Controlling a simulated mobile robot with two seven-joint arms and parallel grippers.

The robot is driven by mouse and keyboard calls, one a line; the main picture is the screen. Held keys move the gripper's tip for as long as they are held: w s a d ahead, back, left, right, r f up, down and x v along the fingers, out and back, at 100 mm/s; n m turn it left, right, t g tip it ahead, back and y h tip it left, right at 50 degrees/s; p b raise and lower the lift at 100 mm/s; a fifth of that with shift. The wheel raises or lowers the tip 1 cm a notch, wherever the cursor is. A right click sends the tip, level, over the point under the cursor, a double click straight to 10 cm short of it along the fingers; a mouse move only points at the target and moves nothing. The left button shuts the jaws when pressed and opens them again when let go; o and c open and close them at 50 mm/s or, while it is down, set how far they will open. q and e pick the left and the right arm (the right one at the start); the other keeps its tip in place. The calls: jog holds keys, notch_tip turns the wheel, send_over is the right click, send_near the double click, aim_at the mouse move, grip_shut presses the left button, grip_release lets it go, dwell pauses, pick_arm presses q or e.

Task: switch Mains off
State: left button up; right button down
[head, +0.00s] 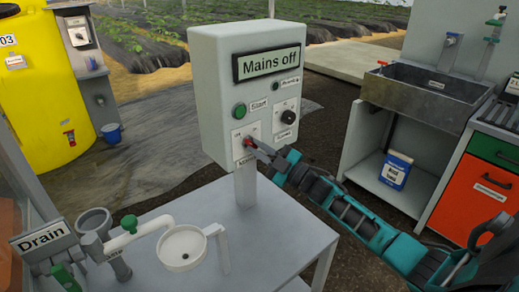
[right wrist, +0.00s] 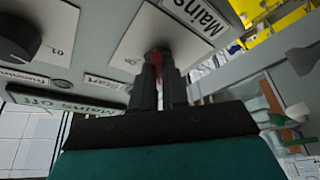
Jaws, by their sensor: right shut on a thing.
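A pale grey control box (head: 212,90) stands on a post on the grey table. A plate on its upper front reads "Mains off" (head: 267,62). The Mains switch (head: 247,142) has a red handle on a white plate at the box's lower left. My right gripper (head: 255,146) reaches it from the right and is shut on the red handle. In the right wrist view, the fingers (right wrist: 158,78) close around the red handle (right wrist: 157,58) and hide much of it, so its exact angle is hard to tell. My left gripper is not in view.
The box also carries a green Start button (head: 240,110) and a black knob (head: 289,117) close to my right gripper. A white funnel (head: 181,247) and green-handled valve (head: 129,223) stand front left near a Drain sign (head: 42,237). A sink (head: 420,94) is at right.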

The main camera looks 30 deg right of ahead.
jog(key=c, duration=1.3)
grip_release()
jog(key=shift+r, duration=0.1)
jog(key=shift+o, duration=0.7)
jog(key=shift+s, duration=0.1)
jog(key=v, duration=1.2)
jog(key=shift+s+f, duration=0.25)
jog(key=shift+s, duration=0.05)
jog(key=s+a+f+m+g+h+p, duration=0.1)
jog(key=s+a+f+m+g, duration=0.3)
jog(key=a, duration=0.7)
jog(key=s+a+f+m+g+h+p, duration=0.1)
jog(key=s+a+f+m+g+h, duration=0.3)
jog(key=s+a+f+m, duration=0.3)
jog(key=s+a+f, duration=0.2)
jog(key=a+f, duration=0.2)
jog(key=shift+s+a+g+p, duration=0.2)
jog(key=shift+g+p, duration=0.2)
